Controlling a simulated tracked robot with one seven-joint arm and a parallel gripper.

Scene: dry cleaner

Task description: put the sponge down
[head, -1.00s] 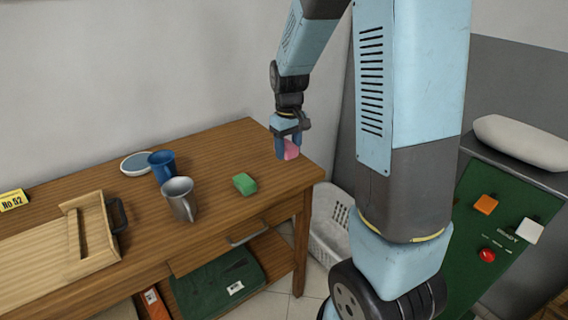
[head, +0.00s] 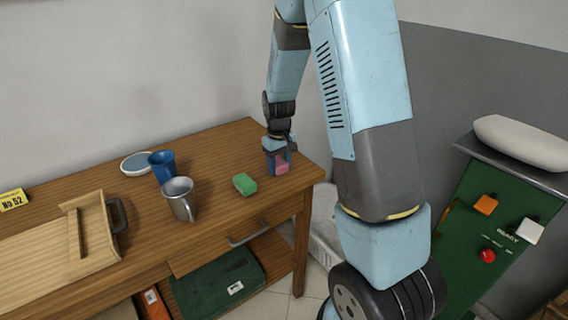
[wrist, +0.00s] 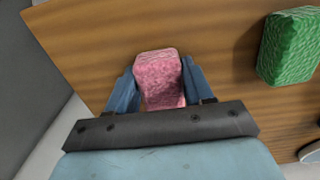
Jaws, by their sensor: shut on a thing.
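A pink sponge (head: 282,168) is between the fingers of my gripper (head: 277,163), at the right end of the wooden table (head: 225,215). In the wrist view the pink sponge (wrist: 160,78) shows between the two blue fingers of my gripper (wrist: 157,88), which is shut on it. The sponge is low, at or just above the table top; I cannot tell whether it touches the wood. A green sponge (head: 244,184) lies on the table to its left, and it also shows in the wrist view (wrist: 292,45).
A metal mug (head: 179,200), a blue cup (head: 161,166) and a round dish (head: 136,164) stand left of the green sponge. A wooden tray (head: 90,245) is at the far left. A green panel with buttons (head: 480,240) stands right of the table.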

